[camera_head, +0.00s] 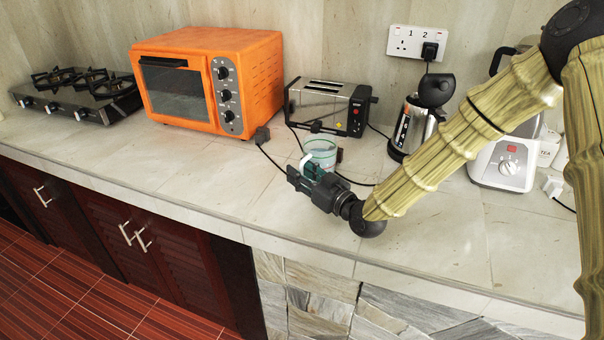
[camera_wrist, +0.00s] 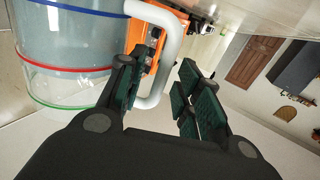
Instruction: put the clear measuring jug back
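The clear measuring jug (camera_head: 321,152) stands on the stone counter in front of the toaster. The wrist view shows its clear wall (camera_wrist: 65,50) close up at the left, with coloured bands and a white handle (camera_wrist: 172,62). My gripper (camera_head: 303,177) is at the near side of the jug, low over the counter. In the wrist view my gripper (camera_wrist: 165,80) is open, with the handle reaching into the space between its dark green finger pads. A gap shows between the handle and the right finger. Part of the jug is hidden behind my gripper in the head view.
A toaster (camera_head: 330,104) stands just behind the jug, and an orange oven (camera_head: 212,80) is left of it. A kettle (camera_head: 413,128) and a white blender base (camera_head: 505,160) stand to the right. A gas hob (camera_head: 78,92) is far left. Black cords lie near the jug. The front counter is clear.

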